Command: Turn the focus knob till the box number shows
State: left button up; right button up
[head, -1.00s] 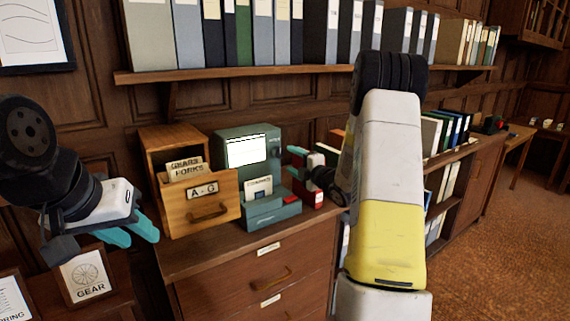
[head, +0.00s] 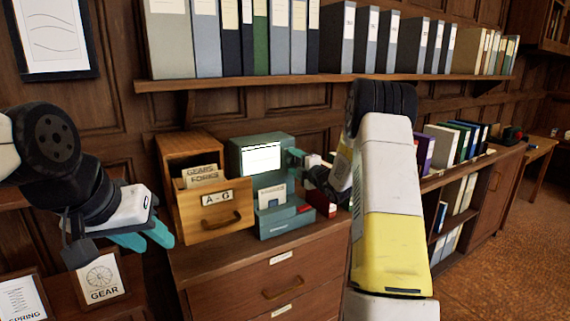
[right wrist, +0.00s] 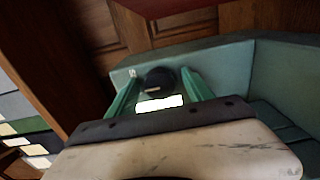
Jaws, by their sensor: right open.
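The teal reader (head: 236,163) stands on the wooden cabinet, with a lit white screen (head: 261,158). Dark marks run along the screen's top edge; I cannot read any number. The black focus knob (right wrist: 158,80) shows in the right wrist view on a teal face of the reader. My right gripper (head: 296,160) is at the reader's right side. In the right wrist view its teal fingers (right wrist: 160,93) are apart, one on either side of the knob; I cannot tell whether they touch it. My left gripper (head: 148,238) hangs at the left, away from the reader, its fingers seemingly apart.
A wooden card drawer marked A-G (head: 213,207) stands left of the reader. A small red box (head: 322,205) is close to its right. A shelf of binders (head: 330,80) runs above. A framed GEAR card (head: 101,278) stands at lower left.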

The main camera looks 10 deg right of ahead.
dwell(0.8)
jog(key=m, duration=0.4)
jog(key=shift+m, duration=0.4)
grip_shut()
